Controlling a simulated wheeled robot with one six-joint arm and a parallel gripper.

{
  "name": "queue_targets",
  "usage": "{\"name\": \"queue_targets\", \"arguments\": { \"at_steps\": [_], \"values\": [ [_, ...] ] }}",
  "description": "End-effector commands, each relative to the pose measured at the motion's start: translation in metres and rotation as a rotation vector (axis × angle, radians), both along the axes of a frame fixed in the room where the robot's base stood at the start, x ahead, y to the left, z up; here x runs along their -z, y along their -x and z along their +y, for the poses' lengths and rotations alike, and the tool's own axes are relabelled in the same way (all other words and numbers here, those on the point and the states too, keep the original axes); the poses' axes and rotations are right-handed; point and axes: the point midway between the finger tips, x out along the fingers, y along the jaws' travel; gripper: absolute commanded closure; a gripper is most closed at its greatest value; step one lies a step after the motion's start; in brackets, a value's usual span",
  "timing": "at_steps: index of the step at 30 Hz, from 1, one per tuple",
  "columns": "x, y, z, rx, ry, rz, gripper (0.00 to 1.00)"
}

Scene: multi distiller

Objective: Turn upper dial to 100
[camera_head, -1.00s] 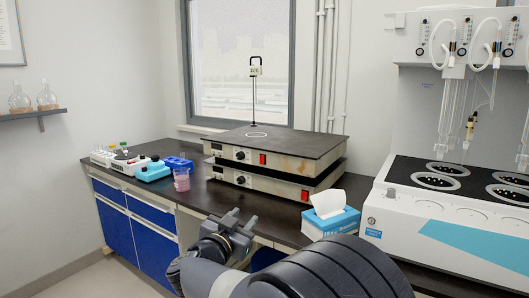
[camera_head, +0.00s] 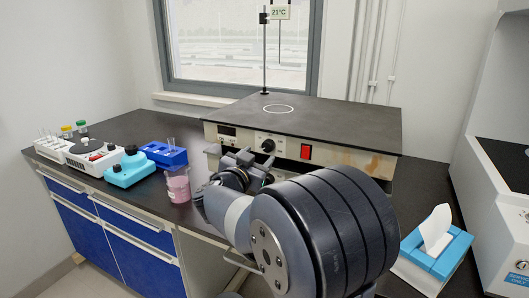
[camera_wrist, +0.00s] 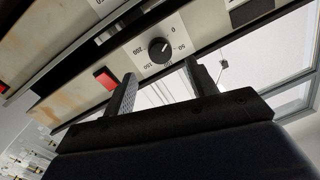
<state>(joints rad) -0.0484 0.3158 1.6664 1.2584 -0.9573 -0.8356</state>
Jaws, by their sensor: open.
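The upper dial (camera_head: 268,146) is a black round knob on the white front panel of the upper hot plate (camera_head: 350,158). In the wrist view the scene looks roughly inverted, and the dial (camera_wrist: 158,50) sits among printed numbers from 0 to 200. Its white mark seems to point toward the low end, near 0 to 50; the exact value is unclear. My gripper (camera_head: 255,166) is in front of the panel, slightly below and left of the dial. In the wrist view my gripper (camera_wrist: 160,71) is open and empty, the dial beyond and between its fingertips, apparently not touched.
A red switch (camera_head: 305,151) is right of the dial. My arm hides most of the lower hot plate. A pink-liquid beaker (camera_head: 178,184) stands left of my gripper, near a blue rack (camera_head: 165,155). A tissue box (camera_head: 436,250) is at the right. A stand rod (camera_head: 264,55) rises behind.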

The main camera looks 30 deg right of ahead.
Motion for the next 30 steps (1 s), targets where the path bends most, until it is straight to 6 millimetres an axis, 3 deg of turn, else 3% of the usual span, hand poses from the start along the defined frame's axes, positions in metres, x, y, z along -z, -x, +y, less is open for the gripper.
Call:
{"name": "queue_targets", "arguments": {
  "at_steps": [3, 9, 21, 30],
  "values": [
    [0.002, -0.015, -0.018, 0.004, 0.0, 0.0, 0.46],
    [0.001, -0.032, -0.037, 0.002, 0.0, 0.0, 0.46],
    [0.0, -0.037, -0.042, 0.0, 0.0, 0.0, 0.46],
    [0.0, -0.037, -0.042, 0.0, 0.0, 0.0, 0.7]
  ]
}}
